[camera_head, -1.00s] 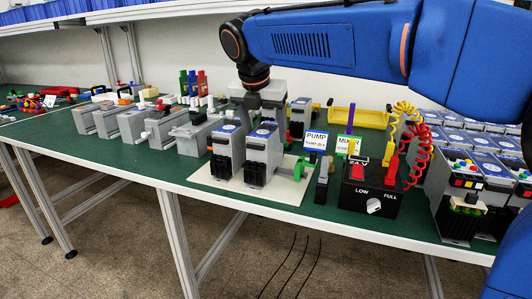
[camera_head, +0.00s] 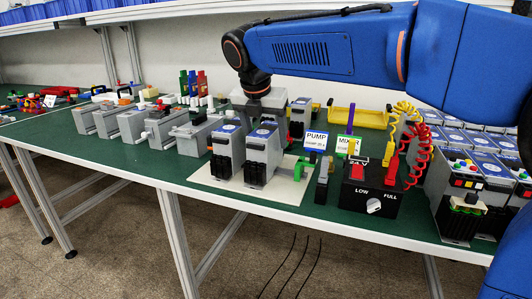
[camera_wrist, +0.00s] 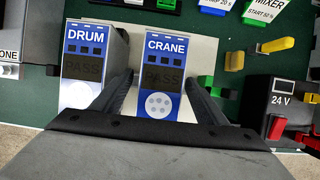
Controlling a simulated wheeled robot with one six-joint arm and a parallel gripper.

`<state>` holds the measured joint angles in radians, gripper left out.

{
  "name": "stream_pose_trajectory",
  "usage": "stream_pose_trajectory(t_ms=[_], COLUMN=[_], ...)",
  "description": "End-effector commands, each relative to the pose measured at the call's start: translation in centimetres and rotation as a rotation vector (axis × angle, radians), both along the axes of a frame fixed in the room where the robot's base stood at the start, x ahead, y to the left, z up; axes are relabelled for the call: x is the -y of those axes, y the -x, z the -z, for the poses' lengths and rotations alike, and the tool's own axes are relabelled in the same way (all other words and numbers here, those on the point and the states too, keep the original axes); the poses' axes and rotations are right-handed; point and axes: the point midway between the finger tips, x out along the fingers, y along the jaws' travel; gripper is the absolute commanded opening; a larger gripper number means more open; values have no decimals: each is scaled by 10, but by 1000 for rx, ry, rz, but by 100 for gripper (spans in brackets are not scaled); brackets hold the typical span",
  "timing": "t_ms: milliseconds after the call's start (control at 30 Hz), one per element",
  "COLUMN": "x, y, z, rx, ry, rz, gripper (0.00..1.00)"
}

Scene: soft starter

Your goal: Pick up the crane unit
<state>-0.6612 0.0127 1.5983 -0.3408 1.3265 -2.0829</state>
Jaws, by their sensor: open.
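The crane unit (camera_wrist: 162,75) is a grey block with a blue-and-white face labelled CRANE and PASS. It stands upright on a white plate (camera_wrist: 202,48); in the head view it is the right one of two units (camera_head: 261,158). The drum unit (camera_wrist: 88,68), labelled DRUM, stands just left of it, also in the head view (camera_head: 226,155). My gripper (camera_wrist: 158,82) is open, with one finger on each side of the crane unit's face in the wrist view. The left finger lies in the gap toward the drum unit. I cannot tell whether the fingers touch it.
A black 24 V box (camera_head: 370,195) with red and yellow plugs and coiled cables stands to the right. PUMP (camera_head: 316,141) and MIXER (camera_head: 348,145) signs stand behind it. Several grey units (camera_head: 165,130) line the bench to the left. The green bench (camera_head: 305,205) is bare in front.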

Motion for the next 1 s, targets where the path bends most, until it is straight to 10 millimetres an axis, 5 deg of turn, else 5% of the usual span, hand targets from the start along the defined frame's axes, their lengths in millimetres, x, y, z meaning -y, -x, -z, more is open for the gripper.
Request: stream_pose_trajectory(t_ms=[267,567,1000], x=[0,0,0], y=[0,0,-1], z=[0,0,-12], rx=[0,0,3], ry=[0,0,-2], rz=[0,0,0], gripper=[67,0,0])
